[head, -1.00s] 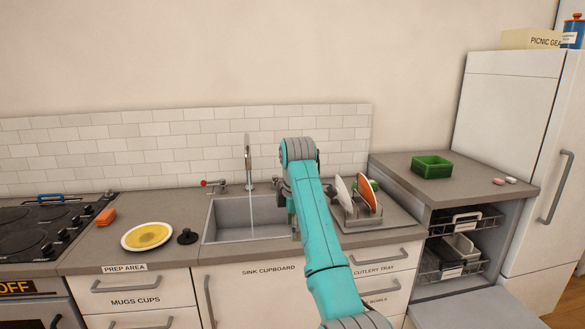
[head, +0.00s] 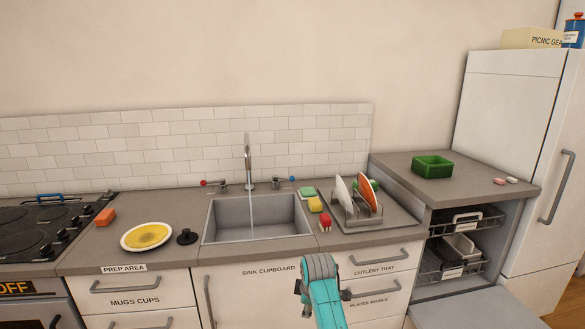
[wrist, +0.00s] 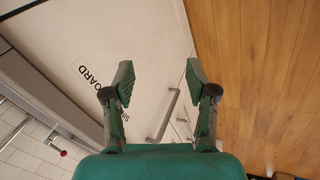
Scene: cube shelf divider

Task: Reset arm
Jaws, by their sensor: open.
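My teal arm shows in the head view, folded low in front of the cupboard fronts. My gripper (wrist: 159,82) is open and empty in the wrist view, its two green fingers wide apart. Behind the fingers lie the white sink cupboard door (wrist: 150,40) and its handle, with nothing between the fingertips. In the head view the gripper's fingers are mostly hidden by the wrist.
The sink (head: 257,220) has its tap running. Sponges (head: 315,205) and a dish rack (head: 362,212) with plates stand to its right. A yellow plate (head: 147,237) is at left. The dishwasher door (head: 480,305) hangs open at right. Wooden floor (wrist: 265,80) is clear.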

